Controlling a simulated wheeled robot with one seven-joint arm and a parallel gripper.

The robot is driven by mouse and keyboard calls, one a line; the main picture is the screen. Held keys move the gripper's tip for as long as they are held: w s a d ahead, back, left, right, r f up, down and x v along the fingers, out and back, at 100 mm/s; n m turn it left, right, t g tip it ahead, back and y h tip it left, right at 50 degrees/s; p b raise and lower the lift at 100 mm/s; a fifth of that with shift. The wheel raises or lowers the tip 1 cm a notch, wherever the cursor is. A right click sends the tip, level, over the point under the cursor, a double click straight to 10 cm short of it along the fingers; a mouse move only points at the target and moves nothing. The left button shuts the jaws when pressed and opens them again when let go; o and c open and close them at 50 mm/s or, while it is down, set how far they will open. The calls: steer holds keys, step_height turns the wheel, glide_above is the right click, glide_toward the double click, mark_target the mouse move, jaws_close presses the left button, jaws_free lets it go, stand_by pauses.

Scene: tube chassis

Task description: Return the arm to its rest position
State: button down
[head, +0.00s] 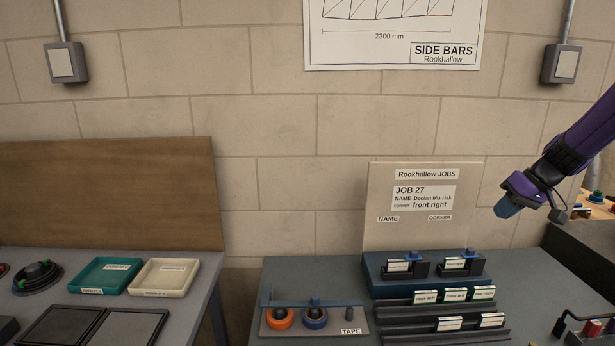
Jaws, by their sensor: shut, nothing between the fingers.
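My purple and black arm (572,140) reaches in from the right edge in the head view. It is raised above the right table, in front of the block wall. My gripper (507,208) is at its lower left end, with a blue tip pointing down and left. It is shut and empty, to the right of the job board (412,225). It appears apart from everything around it. The fingers are small here, and the arm's base is out of view.
The right table (290,270) holds a tape stand (348,317) and stepped racks of labelled blocks (425,297). A dark box edge (585,250) lies below my arm at right. The left table carries a green tray (104,275) and a cream tray (163,278). A gap separates the tables.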

steer(key=s+a+r+h, duration=0.3)
steer(key=s+a+r, duration=0.8)
steer(key=s+a, duration=0.35)
steer(key=s+a+h, duration=0.1)
steer(key=s, duration=0.8)
steer(key=s+a+r+m+t, duration=0.1)
steer(key=s+a, duration=0.1)
steer(key=s, duration=0.6)
steer(key=shift+s+a+r+m+t+h, duration=0.15)
steer(key=shift+s+a+m+t+h, duration=0.15)
steer(key=shift+s+h, duration=0.1)
